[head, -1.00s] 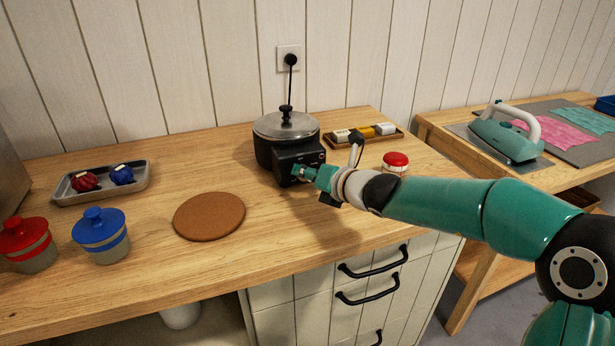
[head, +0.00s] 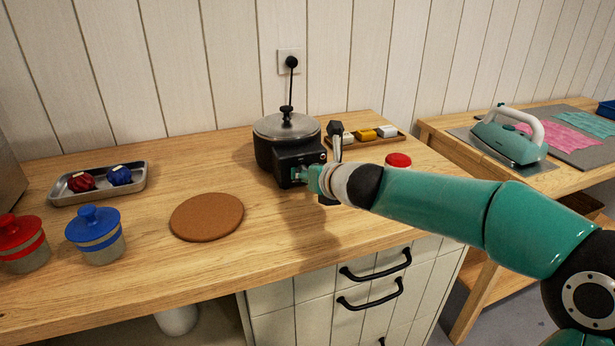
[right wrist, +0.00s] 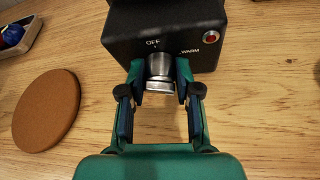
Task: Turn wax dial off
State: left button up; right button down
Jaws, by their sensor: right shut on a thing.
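The black wax pot (head: 262,152) with a metal lid stands on the wooden counter, its control box (head: 288,156) facing front right. In the right wrist view the silver wax dial (right wrist: 159,66) sits on the front of the box, just below the OFF label (right wrist: 153,42); WARM is printed to the right. My right gripper (right wrist: 159,82) is shut on the dial, one finger on each side. It also shows in the head view (head: 303,174), where it hides the dial. My left gripper is not in view.
A red indicator (right wrist: 210,38) sits on the box. A cork mat (head: 207,217), a metal tray (head: 146,184), a red-lidded jar (head: 22,245) and a blue-lidded jar (head: 98,237) are to the left. Behind my arm are a wooden tray (head: 398,143) and another red lid (head: 398,160).

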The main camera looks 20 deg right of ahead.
jog(key=shift+a+f+n+h, duration=0.1)
jog(key=shift+a+n+h, duration=0.1)
jog(key=shift+n+h, duration=0.6)
jog(key=n+h, duration=0.1)
jog(key=n, duration=0.1)
jog(key=n+h, duration=0.1)
jog(key=shift+a+n+h+b, duration=0.2)
jog(key=shift+n+h+b, duration=0.1)
jog(key=shift+n+b, duration=0.1)
jog(key=shift+a+f+n+t+h, duration=0.15)
jog(key=shift+n+t+h, duration=0.15)
jog(key=shift+n+h, duration=0.45)
jog(key=shift+f+n+h+b, duration=0.15)
jog(key=shift+n+h+b, duration=0.3)
jog(key=shift+n, duration=0.7)
jog(key=n, duration=0.1)
jog(key=n+t+h+b, duration=0.1)
jog(key=shift+a+f+n+t, duration=0.1)
jog(key=shift+f+n+t, duration=0.1)
jog(key=shift+n+t, duration=0.1)
jog(key=n+t+h+b, duration=0.1)
jog(key=n+b, duration=0.2)
jog(key=shift+f+n, duration=0.15)
jog(key=shift+n, duration=0.25)
jog(key=shift+a, duration=0.1)
jog(key=c, duration=0.8)
grip_release()
